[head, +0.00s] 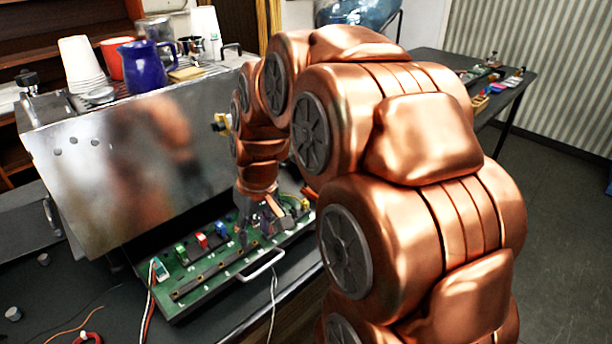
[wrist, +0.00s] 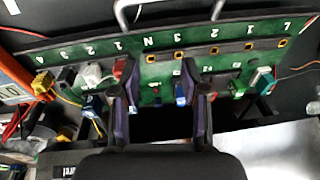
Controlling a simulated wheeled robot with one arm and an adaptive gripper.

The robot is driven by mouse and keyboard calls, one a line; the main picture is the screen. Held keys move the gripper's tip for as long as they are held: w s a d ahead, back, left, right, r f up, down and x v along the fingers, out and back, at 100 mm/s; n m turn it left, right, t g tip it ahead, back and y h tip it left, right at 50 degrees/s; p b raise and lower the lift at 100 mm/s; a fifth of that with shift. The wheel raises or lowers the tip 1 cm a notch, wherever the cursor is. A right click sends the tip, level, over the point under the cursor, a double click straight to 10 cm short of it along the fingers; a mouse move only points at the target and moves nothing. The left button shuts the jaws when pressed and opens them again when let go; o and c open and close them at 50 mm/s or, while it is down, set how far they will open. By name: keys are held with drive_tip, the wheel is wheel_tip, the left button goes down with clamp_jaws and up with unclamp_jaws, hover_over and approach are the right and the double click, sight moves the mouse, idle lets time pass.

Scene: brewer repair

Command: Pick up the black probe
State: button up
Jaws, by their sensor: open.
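My gripper (head: 264,224) is at the end of my copper arm, low over the green circuit board (head: 222,270). In the wrist view my gripper (wrist: 160,68) is open, its two dark fingers apart on either side of a stretch of the board (wrist: 220,62), with nothing seen held between them. I cannot clearly pick out the black probe in either view; dark parts, shadow and my fingers make it hard to tell. An orange meter-like device (wrist: 14,86) with a display is at the left of the wrist view, with red and dark leads below it.
Coloured connectors, including a blue one (wrist: 181,93) and a teal one (wrist: 262,80), stand on the board. A metal handle (head: 262,267) is on its front edge. The large steel brewer housing (head: 110,180) stands behind, with a blue pitcher (head: 145,66) on top. Loose wires lie at front left.

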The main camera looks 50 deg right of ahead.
drive_tip(key=shift+m+t+h, duration=0.3)
drive_tip(key=shift+m+t, duration=0.2)
drive_tip(key=shift+t, duration=0.3)
drive_tip(key=w+d, duration=0.2)
drive_tip(key=d, duration=0.2)
drive_tip(key=w+d, duration=0.2)
drive_tip(key=d, duration=0.2)
drive_tip(key=w+d, duration=0.1)
drive_tip(key=d, duration=0.3)
drive_tip(key=shift+w+r+p, duration=0.4)
drive_tip(key=t+h, duration=0.1)
approach(307, 186)
drive_tip(key=shift+w+d+m+p, duration=0.1)
drive_tip(key=shift+w+m+p, duration=0.3)
drive_tip(key=shift+w, duration=0.3)
drive_tip(key=shift+p+x, duration=0.45)
drive_tip(key=shift+x, duration=0.85)
drive_tip(key=shift+w+d+f+p, duration=0.3)
drive_tip(key=shift+w+f+p, duration=0.35)
drive_tip(key=shift+f+p, duration=0.15)
drive_tip(key=shift+p+x, duration=0.55)
drive_tip(key=shift+x, duration=1)
drive_tip(key=shift+d, duration=0.1)
clamp_jaws()
